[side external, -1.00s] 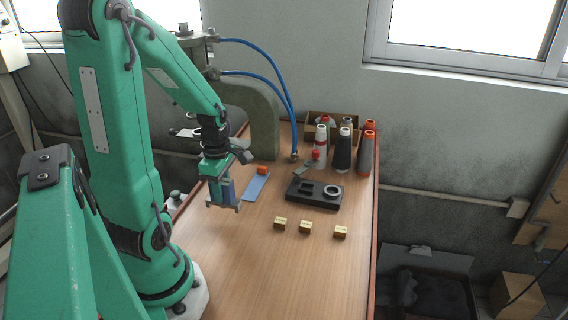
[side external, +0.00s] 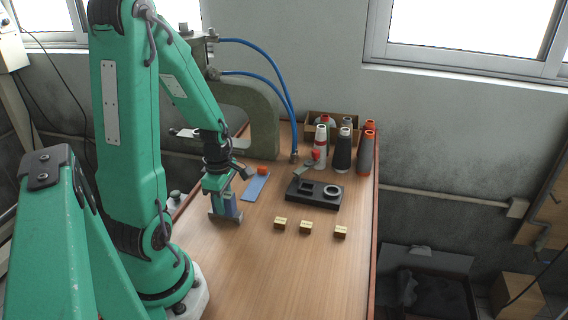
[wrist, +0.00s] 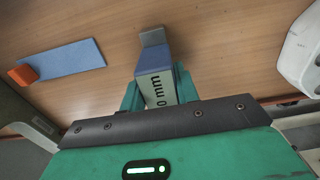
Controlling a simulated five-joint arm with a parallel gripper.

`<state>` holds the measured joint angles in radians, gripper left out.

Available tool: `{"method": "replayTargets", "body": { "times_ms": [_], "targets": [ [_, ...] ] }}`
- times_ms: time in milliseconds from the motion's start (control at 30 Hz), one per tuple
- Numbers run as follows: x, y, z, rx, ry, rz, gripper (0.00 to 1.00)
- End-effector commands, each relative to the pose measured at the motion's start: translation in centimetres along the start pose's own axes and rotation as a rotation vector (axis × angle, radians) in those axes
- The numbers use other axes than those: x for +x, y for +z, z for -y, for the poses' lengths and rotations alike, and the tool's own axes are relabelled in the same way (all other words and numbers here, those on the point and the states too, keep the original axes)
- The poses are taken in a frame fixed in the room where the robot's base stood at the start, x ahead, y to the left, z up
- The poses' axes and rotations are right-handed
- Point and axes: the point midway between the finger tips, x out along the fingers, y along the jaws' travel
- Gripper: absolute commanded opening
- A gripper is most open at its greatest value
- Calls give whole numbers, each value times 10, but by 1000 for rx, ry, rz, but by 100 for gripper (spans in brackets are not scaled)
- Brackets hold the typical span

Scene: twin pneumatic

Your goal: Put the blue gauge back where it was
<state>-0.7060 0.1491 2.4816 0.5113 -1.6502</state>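The blue gauge (side external: 230,204) is a block with a blue face and a pale label reading "0 mm", its first part hidden. It sits between the fingers of my gripper (side external: 226,211), which is shut on it, low over the left part of the table. The gauge (wrist: 154,82) fills the gap between the green fingers in the wrist view. A flat blue strip (side external: 256,188) lies right of my gripper, with an orange block (side external: 263,170) at its far end. The strip (wrist: 72,64) and orange block (wrist: 23,74) show left of the gauge in the wrist view.
A black fixture (side external: 325,203) with a square recess and a ring stands right of the strip. Several small brass-coloured blocks (side external: 306,227) lie in front of it. Thread cones (side external: 343,152) stand at the back right. A large C-frame (side external: 265,112) stands behind. The front table is clear.

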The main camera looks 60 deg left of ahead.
Motion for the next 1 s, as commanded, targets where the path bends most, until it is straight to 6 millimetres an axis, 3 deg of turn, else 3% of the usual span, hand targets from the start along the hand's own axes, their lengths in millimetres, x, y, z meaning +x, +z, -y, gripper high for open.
{"method": "replayTargets", "body": {
  "times_ms": [33, 100, 633, 1000],
  "targets": [
    [0, 0, 0, 0, 0, 0, 39],
    [0, 0, 0, 0, 0, 0, 52],
    [-6, 0, 0, 0, 3, 0, 53],
    [-38, 0, -1, 0, 6, 0, 53]
  ]
}}
